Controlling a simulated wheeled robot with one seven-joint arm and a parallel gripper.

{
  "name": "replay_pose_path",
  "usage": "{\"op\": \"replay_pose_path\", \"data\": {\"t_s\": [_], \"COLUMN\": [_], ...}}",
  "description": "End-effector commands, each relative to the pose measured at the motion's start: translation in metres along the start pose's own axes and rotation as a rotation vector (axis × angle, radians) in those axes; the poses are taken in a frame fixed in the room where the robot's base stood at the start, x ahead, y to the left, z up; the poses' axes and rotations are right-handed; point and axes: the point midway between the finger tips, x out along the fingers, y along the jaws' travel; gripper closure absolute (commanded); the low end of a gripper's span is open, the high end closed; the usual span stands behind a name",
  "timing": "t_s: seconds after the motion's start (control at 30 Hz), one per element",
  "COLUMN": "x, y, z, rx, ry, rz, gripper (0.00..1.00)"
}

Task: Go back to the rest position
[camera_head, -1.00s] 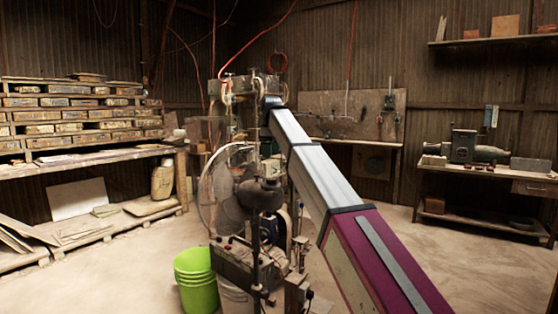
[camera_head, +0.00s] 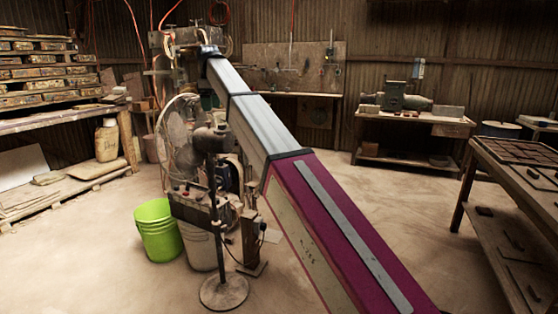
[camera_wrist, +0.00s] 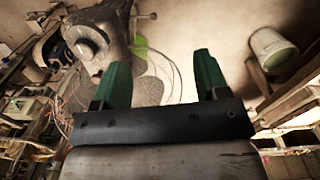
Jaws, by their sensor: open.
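My gripper (camera_wrist: 160,80) shows in the wrist view as two green fingers set wide apart, open, with nothing between them. My arm runs across the head view from the lower right up to the tile press (camera_head: 195,150), and its far end hides part of the press. Grey machine parts (camera_wrist: 95,38) show at upper left in the wrist view.
A green bucket (camera_head: 157,232) and a white bucket (camera_head: 198,248) stand by the press. A table with dark tiles (camera_head: 530,178) is at the right. A bench with a grey machine (camera_head: 395,96) is at the back. Stacked shelves (camera_head: 40,75) are at the left. Open floor lies between.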

Motion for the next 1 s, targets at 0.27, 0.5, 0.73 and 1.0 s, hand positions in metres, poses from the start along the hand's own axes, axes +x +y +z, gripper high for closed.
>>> {"op": "replay_pose_path", "data": {"t_s": [0.27, 0.5, 0.73, 1.0], "x": [0.039, 0.088, 0.162, 0.287], "y": [0.009, 0.018, 0.027, 0.024], "z": [0.021, 0.049, 0.095, 0.188], "rx": [0.061, 0.144, 0.270, 0.513], "ry": [-0.001, -0.002, -0.003, -0.004], "rz": [-0.001, -0.002, -0.002, -0.002], "gripper": [0.32, 0.32, 0.32, 0.32]}}
